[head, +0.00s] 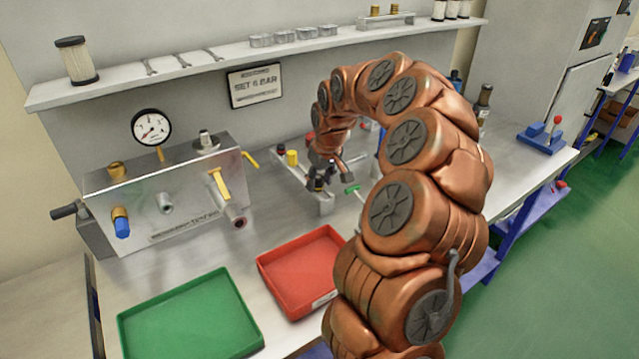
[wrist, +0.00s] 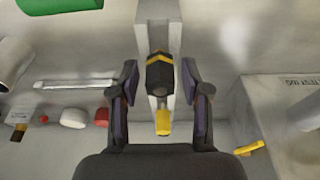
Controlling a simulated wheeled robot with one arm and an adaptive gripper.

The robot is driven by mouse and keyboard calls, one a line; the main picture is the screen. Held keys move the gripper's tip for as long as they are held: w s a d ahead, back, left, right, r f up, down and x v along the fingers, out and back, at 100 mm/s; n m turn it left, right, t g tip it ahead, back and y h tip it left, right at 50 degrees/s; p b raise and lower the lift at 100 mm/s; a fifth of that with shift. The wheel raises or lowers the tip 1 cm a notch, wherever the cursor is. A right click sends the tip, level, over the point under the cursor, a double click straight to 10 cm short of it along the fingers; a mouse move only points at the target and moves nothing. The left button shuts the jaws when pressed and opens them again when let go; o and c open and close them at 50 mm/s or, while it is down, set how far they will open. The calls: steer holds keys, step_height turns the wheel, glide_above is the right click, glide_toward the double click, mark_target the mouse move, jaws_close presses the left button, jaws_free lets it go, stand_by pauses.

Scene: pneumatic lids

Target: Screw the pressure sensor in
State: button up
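A black angular part with a yellow chevron band (wrist: 160,72), possibly the pressure sensor, sits at a light grey rack in the wrist view. A yellow piece (wrist: 163,122) lies in line with it, nearer to me. My gripper (wrist: 160,92) is open, with one finger on each side of the black part and a gap visible on both sides. In the head view my gripper (head: 319,182) is low over the rack (head: 325,206), and it hides the part there. The metal manifold block (head: 190,205) stands at left with a dial gauge (head: 151,127) on top.
A red tray (head: 296,308) and a green tray (head: 190,350) lie in front of the block. A yellow-topped piece (head: 291,157) stands on the rack behind my gripper. A yellow lever (head: 220,183) sticks out from the block. A shelf (head: 230,58) runs above the bench.

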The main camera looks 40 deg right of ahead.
mark_target(318, 176)
jaws_close()
steer(key=shift+r, duration=0.15)
steer(key=shift+w+p+v, duration=0.2)
steer(key=shift+w+v, duration=0.05)
steer(key=shift+v, duration=0.8)
steer(key=shift+w+p+v, duration=0.2)
steer(key=shift+w+v, duration=0.05)
steer(key=shift+v, duration=0.85)
steer(key=shift+r, duration=0.1)
